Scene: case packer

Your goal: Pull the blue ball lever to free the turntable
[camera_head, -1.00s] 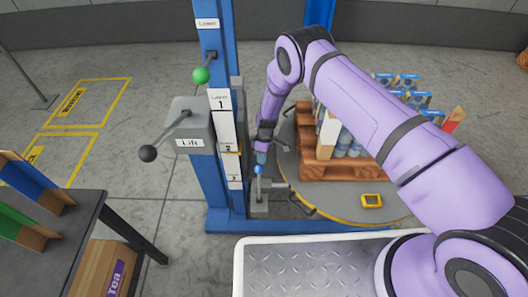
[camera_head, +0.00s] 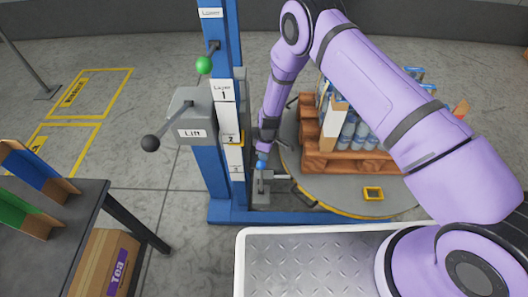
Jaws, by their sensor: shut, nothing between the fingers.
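The blue ball (camera_head: 261,164) tops a short lever (camera_head: 261,180) that rises from a small grey base at the foot of the blue column, beside the turntable (camera_head: 335,203). My gripper (camera_head: 264,153) points down from above, right at the blue ball, and is shut with nothing held. The fingertips are small and partly merge with the ball, so I cannot tell whether they touch it. The round grey turntable carries a wooden pallet (camera_head: 352,165) loaded with packs and bottles. My forearm hides part of the load.
A lift box (camera_head: 192,130) with a black ball lever (camera_head: 150,143) and a green ball lever (camera_head: 204,65) stand on the column (camera_head: 205,170), left of my gripper. A dark table (camera_head: 60,240) is at lower left.

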